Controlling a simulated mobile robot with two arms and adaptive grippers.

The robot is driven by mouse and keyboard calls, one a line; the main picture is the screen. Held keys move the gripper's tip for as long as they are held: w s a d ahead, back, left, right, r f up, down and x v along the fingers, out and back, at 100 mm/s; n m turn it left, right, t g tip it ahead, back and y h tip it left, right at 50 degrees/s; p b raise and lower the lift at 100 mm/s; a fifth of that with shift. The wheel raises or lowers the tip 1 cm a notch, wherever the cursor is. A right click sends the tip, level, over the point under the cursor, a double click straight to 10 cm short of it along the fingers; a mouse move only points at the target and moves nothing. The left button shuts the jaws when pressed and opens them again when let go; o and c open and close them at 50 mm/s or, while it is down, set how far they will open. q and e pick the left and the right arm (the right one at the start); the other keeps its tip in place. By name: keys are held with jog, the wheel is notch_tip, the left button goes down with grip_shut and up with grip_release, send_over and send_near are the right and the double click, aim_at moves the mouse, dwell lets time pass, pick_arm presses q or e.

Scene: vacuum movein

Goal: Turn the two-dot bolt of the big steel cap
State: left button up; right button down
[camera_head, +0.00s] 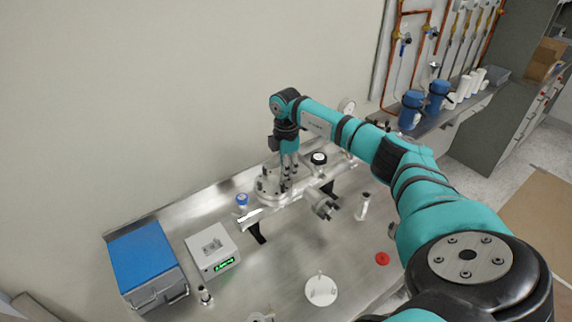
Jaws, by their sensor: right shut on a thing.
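The big steel cap (271,198) is a round, flat flange on the pipe assembly in the middle of the bench, with several upright bolts around it. My right gripper (288,178) reaches down over the cap from above. It is shut on a bolt of the cap; the fingers hide most of that bolt. The dot marks are too small to read. My left gripper is not in view.
A blue-lidded box (145,262) and a white device with a green display (213,250) stand at the left of the steel bench. A white disc (321,290) and a red cap (382,258) lie at the front. A blue knob (242,199) rises left of the cap, a black knob (319,158) right of it.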

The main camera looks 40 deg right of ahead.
dwell(0.7)
jog(key=c, duration=1.3)
grip_release()
jog(key=shift+r, duration=0.1)
notch_tip(320, 180, up, 12)
jog(key=shift+f, duration=0.1)
jog(key=shift+s, duration=0.1)
